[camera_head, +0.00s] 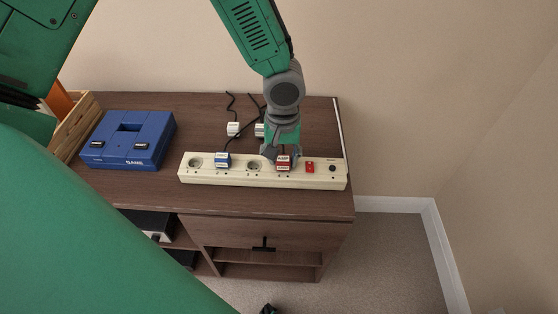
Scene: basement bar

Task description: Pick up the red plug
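The red plug (283,167), with a white label on top, stands in the cream power strip (221,178) on the dark wooden cabinet. My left gripper (282,154) points down at it from behind. Its grey fingers are spread to either side of the plug, and the left finger looks apart from it. Contact on the right side is too small to tell. A blue plug (222,161) stands in the same strip further left. A red switch (309,167) is just right of the red plug. My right gripper does not show clearly.
Two white plugs with black cords (233,129) lie behind the strip, one partly hidden by my gripper. A blue console (129,139) and a wooden crate (75,127) stand at the left. The cabinet top (199,122) is bare between console and cords.

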